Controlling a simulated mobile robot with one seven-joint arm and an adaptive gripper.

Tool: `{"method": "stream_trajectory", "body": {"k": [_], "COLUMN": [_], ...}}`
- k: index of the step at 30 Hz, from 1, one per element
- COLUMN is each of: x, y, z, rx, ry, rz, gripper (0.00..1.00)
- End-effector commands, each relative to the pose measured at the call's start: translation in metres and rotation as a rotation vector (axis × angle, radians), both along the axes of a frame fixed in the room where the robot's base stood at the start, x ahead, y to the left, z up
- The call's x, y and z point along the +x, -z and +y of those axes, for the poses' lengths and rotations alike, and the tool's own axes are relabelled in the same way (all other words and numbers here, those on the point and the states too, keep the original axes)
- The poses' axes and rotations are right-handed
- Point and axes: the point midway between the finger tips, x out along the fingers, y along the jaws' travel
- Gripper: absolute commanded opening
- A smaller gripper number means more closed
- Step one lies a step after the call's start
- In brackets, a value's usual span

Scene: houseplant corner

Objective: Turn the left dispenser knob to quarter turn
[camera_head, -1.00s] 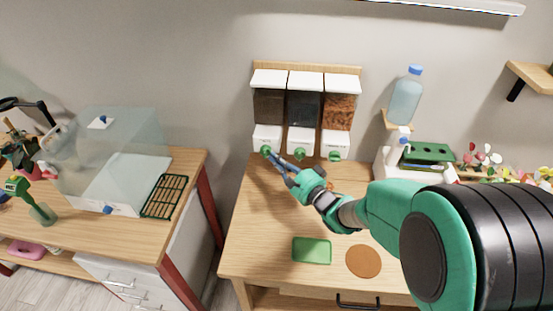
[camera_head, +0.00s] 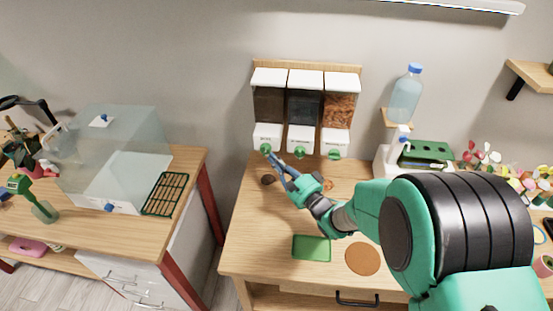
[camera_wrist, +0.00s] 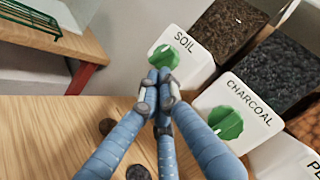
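The left dispenser, labelled SOIL, carries a round green knob (camera_head: 266,148) on its white front. The knob also shows in the wrist view (camera_wrist: 163,56), with a pale line slanting across it. My gripper (camera_wrist: 159,80) has its blue-grey fingers drawn together, tips at the knob's lower edge and partly covering it. I cannot tell whether the tips touch the knob. In the head view my gripper (camera_head: 269,155) reaches the knob from below right.
The CHARCOAL knob (camera_wrist: 226,122) is close on the right. A third dispenser knob (camera_head: 334,155) is beyond it. Dark patches (camera_head: 268,180) lie on the table below. A green tray (camera_head: 311,248) and a brown round mat (camera_head: 362,259) lie nearer the front.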

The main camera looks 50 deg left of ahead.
Motion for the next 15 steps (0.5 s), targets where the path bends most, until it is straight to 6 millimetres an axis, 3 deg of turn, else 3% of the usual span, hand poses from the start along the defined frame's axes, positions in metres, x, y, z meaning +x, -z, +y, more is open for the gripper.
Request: {"method": "stream_trajectory", "body": {"k": [5,15], "x": [-0.0034,-0.0097], "y": [0.0059,0.0085], "z": [0.004,0.0108], "rx": [0.084,0.083], "ry": [-0.003,-0.004], "rz": [0.085,0.075], "gripper": [0.0,0.0]}}
